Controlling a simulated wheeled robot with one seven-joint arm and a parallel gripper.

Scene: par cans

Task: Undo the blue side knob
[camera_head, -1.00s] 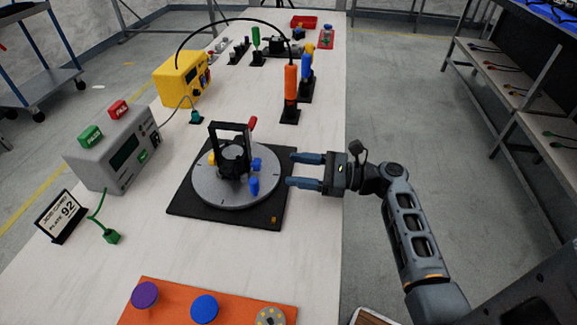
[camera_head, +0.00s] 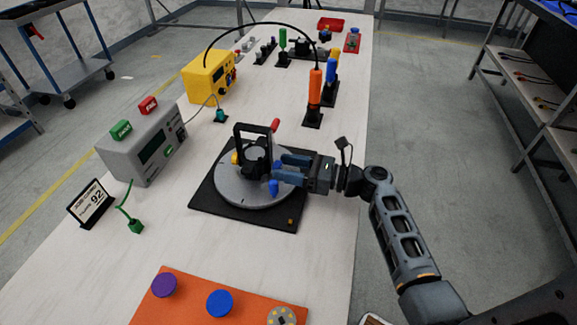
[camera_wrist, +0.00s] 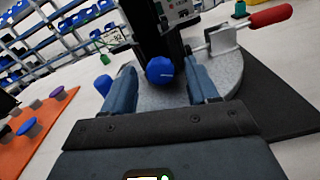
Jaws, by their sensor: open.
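A black par can (camera_head: 258,168) in a black yoke (camera_head: 238,140) stands on a round grey turntable (camera_head: 240,193). In the wrist view, a round blue knob (camera_wrist: 160,70) on the black fixture's side sits between the fingers of my gripper (camera_wrist: 162,78). A gap to the right finger shows; contact on the left is unclear. In the head view, the open gripper (camera_head: 278,168) reaches in from the right over the turntable, and its fingers mostly hide this knob. A second blue knob (camera_head: 274,187) is just in front of the fingers; a blue piece (camera_wrist: 103,84) shows outside the left finger.
A red handle (camera_wrist: 270,16) sticks out beyond the right finger. A black base plate (camera_head: 240,216) lies under the turntable. A grey box (camera_head: 145,148) with red and green buttons is to the left. An orange panel (camera_head: 190,310) with coloured knobs is at the front.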

